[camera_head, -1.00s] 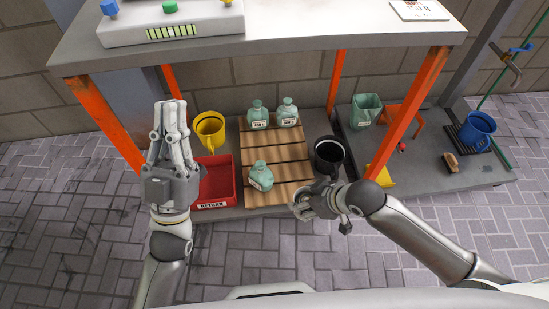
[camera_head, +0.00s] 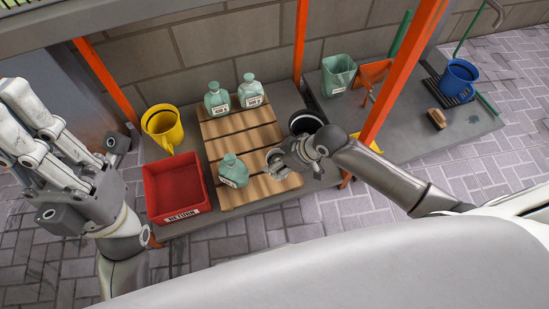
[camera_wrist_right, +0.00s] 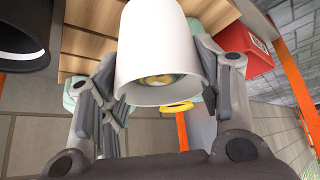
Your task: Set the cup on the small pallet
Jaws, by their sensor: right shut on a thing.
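The slatted wooden pallet (camera_head: 262,143) lies on the low shelf, with three green labelled bottles on it: two at the back (camera_head: 217,98) (camera_head: 251,91) and one near the front (camera_head: 233,172). My right gripper (camera_head: 277,168) is over the pallet's right side, right of the front bottle. In the right wrist view it is shut on a white cup (camera_wrist_right: 165,50), whose open end faces the camera and shows something yellowish inside. The cup is hidden by the gripper in the head view. My left gripper (camera_head: 12,112) is open and empty at the left edge.
Orange posts (camera_head: 400,75) frame the shelf. A blue bucket (camera_head: 461,77) stands far right.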

